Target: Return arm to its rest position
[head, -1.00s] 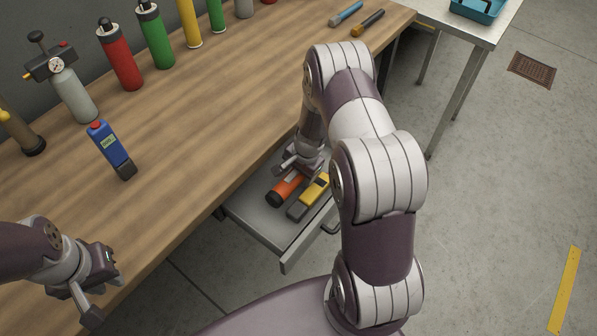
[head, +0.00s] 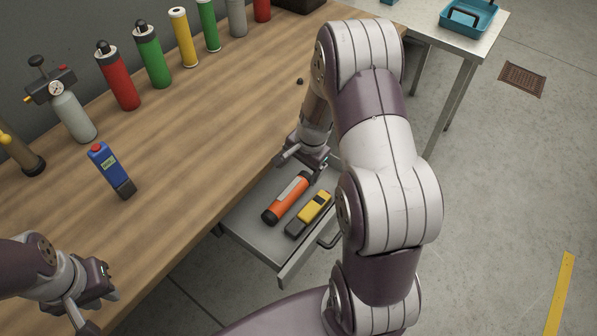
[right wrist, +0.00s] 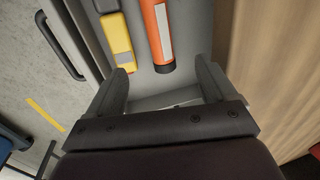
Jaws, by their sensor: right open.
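My right arm comes up from the bottom of the head view and bends over to its gripper (head: 302,157), which is at the far end of the open drawer. In the right wrist view the right gripper (right wrist: 163,85) is open with nothing between its fingers. An orange cylinder (head: 288,197) with a pale label and a yellow and black device (head: 309,213) lie in the drawer (head: 245,226), apart from the gripper. In the right wrist view the cylinder (right wrist: 158,35) is ahead of the fingers. My left gripper (head: 98,305) is over the workbench's near left; its fingers are partly hidden.
The wooden workbench (head: 200,140) holds a blue meter (head: 110,170), a gauge bottle (head: 72,115) and several coloured cylinders along the back. A metal side table (head: 440,38) with a blue tray (head: 468,20) stands at the back right.

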